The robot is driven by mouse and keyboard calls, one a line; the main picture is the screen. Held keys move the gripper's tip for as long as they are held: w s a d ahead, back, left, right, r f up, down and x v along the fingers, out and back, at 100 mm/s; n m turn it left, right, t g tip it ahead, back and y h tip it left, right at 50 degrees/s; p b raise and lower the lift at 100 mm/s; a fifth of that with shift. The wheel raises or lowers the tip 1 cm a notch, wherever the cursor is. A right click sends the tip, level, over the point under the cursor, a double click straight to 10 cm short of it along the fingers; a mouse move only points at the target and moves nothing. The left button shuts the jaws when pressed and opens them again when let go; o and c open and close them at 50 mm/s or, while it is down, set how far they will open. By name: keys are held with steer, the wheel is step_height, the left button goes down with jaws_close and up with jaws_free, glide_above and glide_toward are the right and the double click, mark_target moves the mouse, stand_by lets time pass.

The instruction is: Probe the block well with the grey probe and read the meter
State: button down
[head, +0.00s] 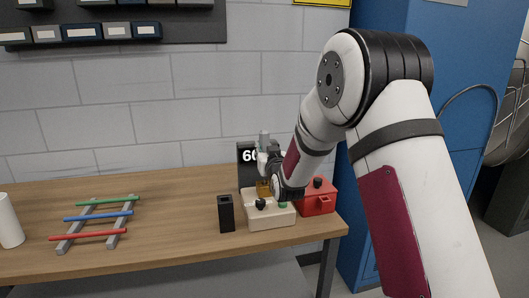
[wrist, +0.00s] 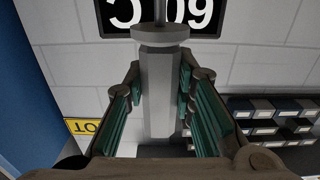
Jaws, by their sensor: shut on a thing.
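My gripper (head: 271,165) is shut on the grey probe (wrist: 160,95), whose faceted handle stands between the two finger pads in the wrist view. In the head view the probe's grey top (head: 264,138) shows upright above the gripper. The gripper is over the beige block unit (head: 270,221), which has a dark knob, a green button and a brass-coloured part (head: 264,189). The probe's tip and the well are hidden, so I cannot tell whether the tip is inside. The black meter (head: 245,156) stands behind, starting with "60"; its display (wrist: 205,14) is upside down and partly covered in the wrist view.
A red box (head: 319,201) is close right of the block unit. A black open-topped holder (head: 226,214) stands left of it. A rack (head: 72,232) with green, blue and red rods and a white cylinder (head: 9,222) are farther left. The table between is clear.

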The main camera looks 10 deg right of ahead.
mark_target(265, 138)
steer(key=shift+r+p, duration=0.55)
steer(key=shift+r, duration=1.6)
steer(key=s+p, duration=0.4)
steer(key=s, duration=0.8)
steer(key=shift+r+p, duration=0.3)
steer(key=shift+r, duration=0.15)
steer(key=shift+s, duration=0.1)
